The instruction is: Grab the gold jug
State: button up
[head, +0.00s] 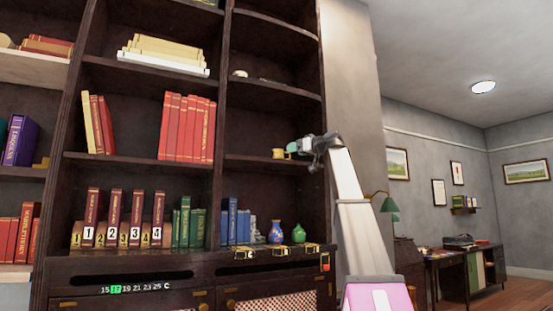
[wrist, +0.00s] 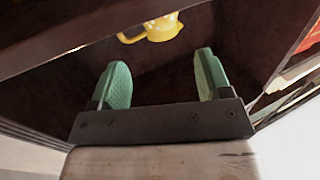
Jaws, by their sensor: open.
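The gold jug (head: 278,154) stands on a shelf of the dark bookcase in the head view, just left of my gripper (head: 296,146). In the wrist view the gold jug (wrist: 162,27) shows at the top middle, beyond the fingertips, with its handle to the left; its top edge is cut off by the frame. My gripper (wrist: 161,72) has its two green fingers spread apart with nothing between them. The jug lies ahead of the gap between them, apart from both.
The dark bookcase (head: 220,130) has a shelf board above and below the jug and uprights at the sides. Red books (head: 187,128) stand in the compartment to the left. A blue vase (head: 276,232) and a green vase (head: 299,233) stand on the ledge below.

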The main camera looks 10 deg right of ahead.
aim_at(283, 153)
jog(key=x, duration=0.9)
jog(key=c, duration=0.7)
